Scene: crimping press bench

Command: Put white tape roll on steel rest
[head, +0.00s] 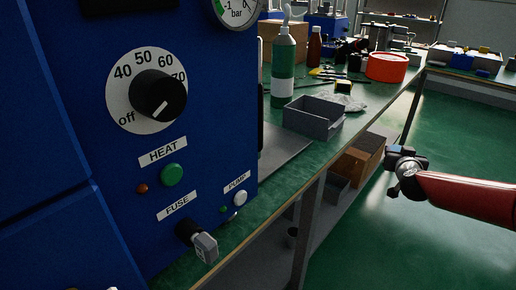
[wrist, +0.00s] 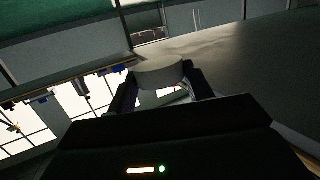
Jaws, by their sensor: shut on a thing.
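In the wrist view my gripper (wrist: 162,82) is shut on the white tape roll (wrist: 160,74). The roll sits between the two dark fingers, and its pale curved side shows. No surface is seen touching it. In the head view my red arm reaches in from the right over the green floor, clear of the bench; the roll cannot be made out there. A flat grey plate (head: 284,151) lies on the bench beside the blue machine, partly hidden by it. It may be the steel rest, but I cannot tell for sure.
The blue machine (head: 60,110) with its knob fills the left of the head view. Cardboard boxes (head: 357,162) sit on the shelf below.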

